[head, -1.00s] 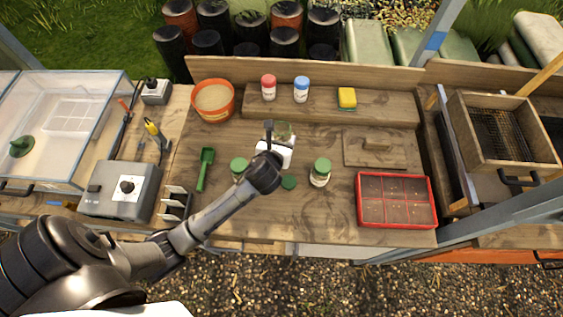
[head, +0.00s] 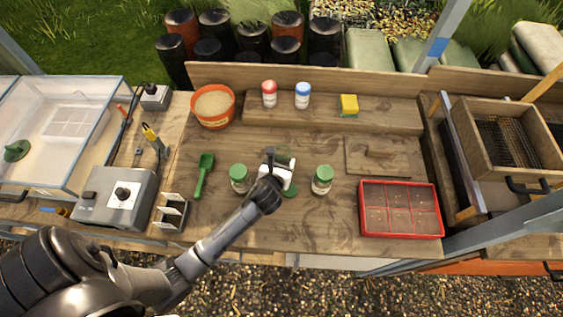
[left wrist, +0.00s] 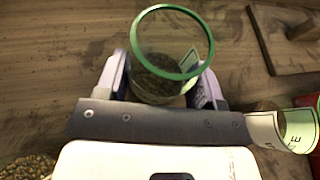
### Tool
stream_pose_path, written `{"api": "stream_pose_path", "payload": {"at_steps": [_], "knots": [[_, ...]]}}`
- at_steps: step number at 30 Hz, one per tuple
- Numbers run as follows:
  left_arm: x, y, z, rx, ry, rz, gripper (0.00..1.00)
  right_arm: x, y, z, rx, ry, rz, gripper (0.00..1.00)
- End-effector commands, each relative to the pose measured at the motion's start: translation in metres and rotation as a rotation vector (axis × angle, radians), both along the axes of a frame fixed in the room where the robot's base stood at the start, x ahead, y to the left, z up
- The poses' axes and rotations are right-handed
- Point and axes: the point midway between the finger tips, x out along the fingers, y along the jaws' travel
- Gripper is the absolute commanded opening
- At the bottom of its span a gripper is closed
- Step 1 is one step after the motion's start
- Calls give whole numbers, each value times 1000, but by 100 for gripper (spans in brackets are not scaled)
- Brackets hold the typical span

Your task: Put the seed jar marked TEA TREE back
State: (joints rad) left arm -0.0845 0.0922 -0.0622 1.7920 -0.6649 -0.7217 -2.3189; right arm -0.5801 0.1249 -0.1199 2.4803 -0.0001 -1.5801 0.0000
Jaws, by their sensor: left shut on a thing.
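My left gripper (head: 278,165) is shut on an open glass jar (head: 281,152) with a green rim, just above or on the bench middle. The left wrist view shows this jar (left wrist: 158,85) between the fingers (left wrist: 165,88), with dark seeds inside and a pale label edge I cannot read. A green lid (head: 291,191) lies on the bench by the gripper. One green-lidded jar (head: 239,179) stands left of the gripper, another (head: 321,180) to its right. A labelled jar with a few letters, including an E, is partly visible in the left wrist view (left wrist: 288,129). My right gripper is out of view.
A raised back shelf (head: 385,113) holds a red-capped bottle (head: 269,94), a blue-capped bottle (head: 303,96) and a yellow sponge (head: 348,105). A red seed tray (head: 400,236) is at right. A green scoop (head: 203,176), orange pot (head: 213,106) and small rack (head: 171,212) are at left.

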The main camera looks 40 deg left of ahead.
Motion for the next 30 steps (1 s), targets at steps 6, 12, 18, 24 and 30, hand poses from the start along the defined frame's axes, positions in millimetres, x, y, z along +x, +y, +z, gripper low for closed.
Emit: {"api": "stream_pose_path", "payload": {"at_steps": [6, 12, 18, 24, 30], "knots": [[0, 0, -1, 1, -1, -1, 31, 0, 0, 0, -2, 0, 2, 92], [0, 0, -2, 1, 0, 0, 77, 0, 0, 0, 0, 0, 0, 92], [0, 0, -2, 0, 0, 0, 87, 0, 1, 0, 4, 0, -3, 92], [0, 0, 0, 0, -1, 0, 87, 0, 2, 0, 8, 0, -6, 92], [-21, -10, 11, 2, 1, -3, 87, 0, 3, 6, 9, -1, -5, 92]]}}
